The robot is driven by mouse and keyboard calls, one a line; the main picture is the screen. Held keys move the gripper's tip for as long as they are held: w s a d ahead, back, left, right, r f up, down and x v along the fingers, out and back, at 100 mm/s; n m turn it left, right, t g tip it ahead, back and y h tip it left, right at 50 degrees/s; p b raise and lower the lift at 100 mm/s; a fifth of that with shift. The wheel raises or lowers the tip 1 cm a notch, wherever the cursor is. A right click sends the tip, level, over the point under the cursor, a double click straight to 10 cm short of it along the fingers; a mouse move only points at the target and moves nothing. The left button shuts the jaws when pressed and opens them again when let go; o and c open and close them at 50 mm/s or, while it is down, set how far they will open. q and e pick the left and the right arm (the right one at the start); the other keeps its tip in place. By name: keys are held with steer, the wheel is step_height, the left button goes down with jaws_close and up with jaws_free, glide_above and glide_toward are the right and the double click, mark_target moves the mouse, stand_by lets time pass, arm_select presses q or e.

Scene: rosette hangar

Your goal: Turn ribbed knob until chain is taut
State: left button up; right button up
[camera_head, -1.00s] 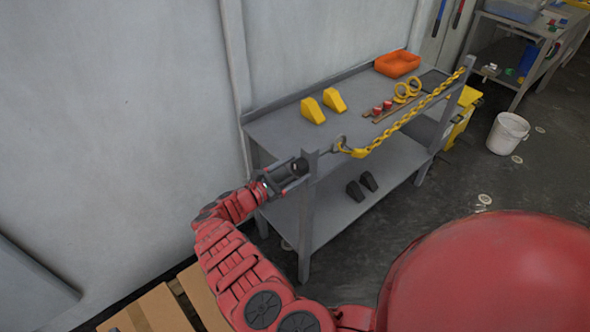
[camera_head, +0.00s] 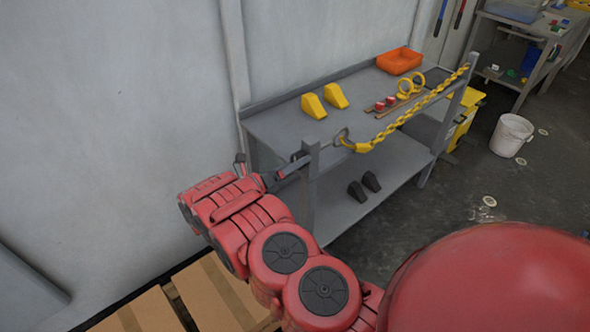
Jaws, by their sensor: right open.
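A yellow chain (camera_head: 412,113) runs from a rod and ring (camera_head: 340,136) at the near grey post (camera_head: 309,190) to the far post (camera_head: 461,85). It looks nearly straight, with little sag. The dark ribbed knob (camera_head: 297,156) shows only in part on the left side of the near post. My right gripper (camera_head: 285,170) is open close beside the knob, at the post's left. My own wrist hides much of the gripper, and I cannot tell whether it touches the knob. My left gripper is not in view.
The grey bench (camera_head: 278,125) carries yellow wedges (camera_head: 314,106), an orange tray (camera_head: 399,61), red pieces and yellow rings. Black wedges (camera_head: 364,188) lie on its lower shelf. A wall stands left; a white bucket (camera_head: 511,135) stands right. Cardboard boxes (camera_head: 215,295) lie below my arm.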

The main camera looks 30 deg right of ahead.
steer(key=shift+f+n+b, duration=0.2)
steer(key=shift+n+b, duration=0.2)
steer(key=shift+b, duration=0.1)
steer(key=n, duration=0.3)
steer(key=shift+r+n, duration=0.25)
steer(key=shift+n, duration=0.15)
steer(key=n, duration=0.7)
steer(key=shift+n, duration=0.4)
steer(key=n, duration=0.4)
steer(key=shift+n, duration=0.3)
